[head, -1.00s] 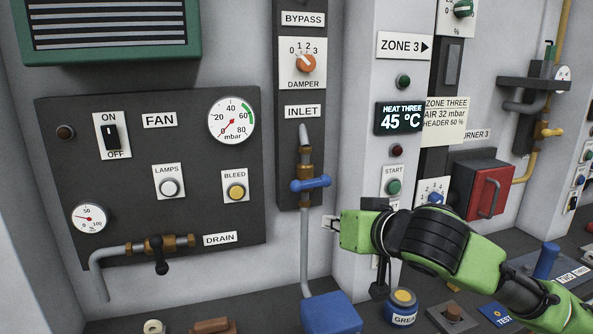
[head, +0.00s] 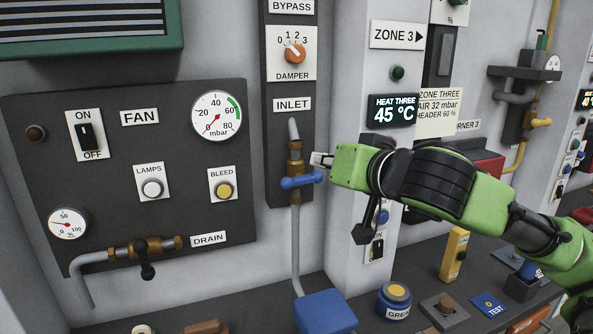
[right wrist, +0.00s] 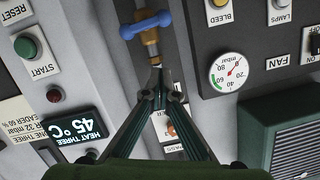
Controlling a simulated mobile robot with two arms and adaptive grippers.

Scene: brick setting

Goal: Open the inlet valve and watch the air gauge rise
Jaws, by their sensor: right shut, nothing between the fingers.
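The inlet valve has a blue handle (head: 301,181) lying crosswise to its vertical grey pipe, under the INLET label (head: 292,104). It also shows at the top of the right wrist view (right wrist: 147,25). The air gauge (head: 217,117), marked mbar, has its red needle at the low end near 0; the right wrist view shows it upside down (right wrist: 228,73). My right gripper (head: 320,160) is shut and empty, just above and right of the handle's right end. In the right wrist view its fingertips (right wrist: 157,78) look apart from the handle. My left gripper is out of view.
The DAMPER knob (head: 294,52) is above the valve. A HEAT THREE display (head: 392,110) reads 45 °C to the right. The DRAIN valve (head: 147,258) is low on the left panel. A blue box (head: 325,312) stands below the inlet pipe.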

